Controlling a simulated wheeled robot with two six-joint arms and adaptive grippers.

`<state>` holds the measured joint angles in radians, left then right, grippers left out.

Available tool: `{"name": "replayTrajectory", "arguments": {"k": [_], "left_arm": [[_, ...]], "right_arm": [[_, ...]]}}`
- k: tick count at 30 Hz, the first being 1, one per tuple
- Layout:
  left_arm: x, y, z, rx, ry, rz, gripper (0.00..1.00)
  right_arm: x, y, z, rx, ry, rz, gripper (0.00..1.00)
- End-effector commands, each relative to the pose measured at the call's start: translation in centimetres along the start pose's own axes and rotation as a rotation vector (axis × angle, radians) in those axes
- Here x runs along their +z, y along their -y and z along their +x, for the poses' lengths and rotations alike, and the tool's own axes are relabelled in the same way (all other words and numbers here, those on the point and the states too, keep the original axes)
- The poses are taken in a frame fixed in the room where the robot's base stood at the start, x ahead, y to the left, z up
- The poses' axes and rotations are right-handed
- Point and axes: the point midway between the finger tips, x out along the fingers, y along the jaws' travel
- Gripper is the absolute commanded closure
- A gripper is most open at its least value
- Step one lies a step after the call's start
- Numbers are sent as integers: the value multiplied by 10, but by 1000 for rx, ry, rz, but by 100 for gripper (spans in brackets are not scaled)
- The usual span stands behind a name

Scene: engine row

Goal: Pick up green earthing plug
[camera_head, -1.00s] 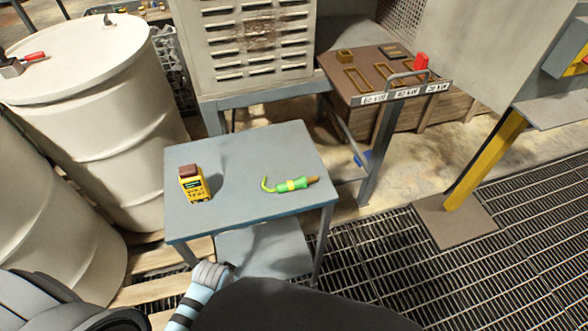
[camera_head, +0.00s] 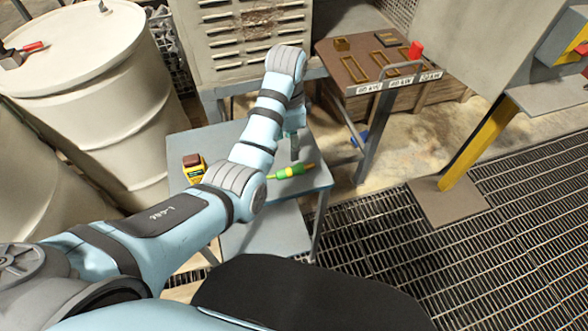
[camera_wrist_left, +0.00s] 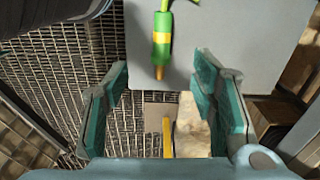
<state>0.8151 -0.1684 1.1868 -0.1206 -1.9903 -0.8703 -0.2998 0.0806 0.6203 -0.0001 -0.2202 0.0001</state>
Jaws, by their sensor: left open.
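The green earthing plug (camera_head: 291,172) has a yellow band and a brown tip, and lies on the small grey-blue table (camera_head: 312,186). In the left wrist view the plug (camera_wrist_left: 162,40) is at the top, with its tip pointing down towards the gap between my fingers. My left gripper (camera_head: 294,150) is above the table, just behind the plug in the head view, partly hidden by my arm. In the left wrist view its teal-padded fingers (camera_wrist_left: 162,100) are spread wide with nothing between them. My right gripper is not in view.
White drums (camera_head: 80,40) are at left. Floor grating lies to the right.

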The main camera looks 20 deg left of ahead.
Motion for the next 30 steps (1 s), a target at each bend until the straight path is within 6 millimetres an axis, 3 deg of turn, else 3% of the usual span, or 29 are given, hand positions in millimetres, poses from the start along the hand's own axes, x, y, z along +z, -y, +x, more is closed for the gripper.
{"name": "replayTrajectory", "arguments": {"k": [2,4,12,17,22,30], "left_arm": [[-9,2,-12,8,12,51,48],[-10,2,-4,12,18,68,48],[-10,1,63,11,17,67,48],[-10,2,84,10,16,66,48],[-10,3,119,12,16,66,48],[-10,4,126,8,14,65,48]], "right_arm": [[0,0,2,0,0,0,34],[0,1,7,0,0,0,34],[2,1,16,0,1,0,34],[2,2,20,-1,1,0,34],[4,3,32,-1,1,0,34],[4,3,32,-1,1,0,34]]}}
